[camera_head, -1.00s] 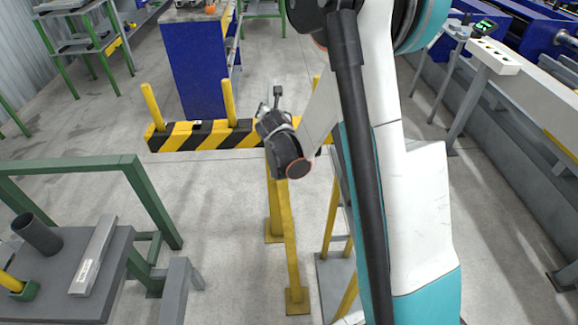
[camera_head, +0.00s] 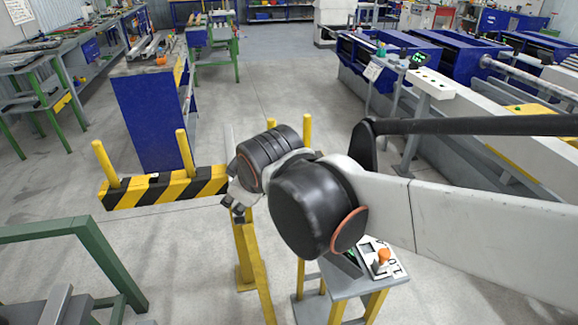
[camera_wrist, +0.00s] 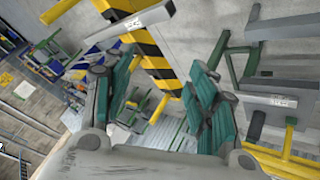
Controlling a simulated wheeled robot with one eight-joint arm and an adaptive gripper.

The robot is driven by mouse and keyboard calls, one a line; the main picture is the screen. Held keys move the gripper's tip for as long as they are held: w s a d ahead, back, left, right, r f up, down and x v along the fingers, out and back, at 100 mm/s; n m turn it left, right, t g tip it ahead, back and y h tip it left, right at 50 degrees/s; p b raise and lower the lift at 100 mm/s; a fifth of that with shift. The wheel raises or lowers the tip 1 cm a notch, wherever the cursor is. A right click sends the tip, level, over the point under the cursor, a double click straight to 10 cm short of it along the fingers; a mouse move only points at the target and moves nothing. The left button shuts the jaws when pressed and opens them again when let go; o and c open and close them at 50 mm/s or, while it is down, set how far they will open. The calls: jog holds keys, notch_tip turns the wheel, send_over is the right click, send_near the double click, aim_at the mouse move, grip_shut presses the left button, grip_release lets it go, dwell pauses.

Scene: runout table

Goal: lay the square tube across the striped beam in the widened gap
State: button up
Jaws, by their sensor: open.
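The yellow-and-black striped beam (camera_head: 160,190) stands at left centre with upright yellow posts. In the wrist view the striped beam (camera_wrist: 150,50) runs down from the top. A pale square tube (camera_wrist: 135,22) with a label crosses over it there; I cannot tell whether they touch. In the head view a pale upright strip (camera_head: 229,143), probably the tube's far part, shows in the wider gap between two posts. My gripper (camera_head: 236,208) is near the beam, partly hidden by my wrist. In the wrist view its teal fingers (camera_wrist: 158,95) are spread apart with nothing between them.
A blue cabinet (camera_head: 150,120) stands behind the beam. A small control stand (camera_head: 345,282) is close at lower right.

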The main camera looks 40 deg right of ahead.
jog(key=s+a+f+m+g+y, duration=0.1)
jog(key=s+a+m, duration=0.1)
jog(key=s+m, duration=0.3)
jog(key=s, duration=0.3)
jog(key=shift+s+a+f, duration=0.25)
jog(key=shift+s+a, duration=0.1)
jog(key=shift+a, duration=0.05)
dwell(0.6)
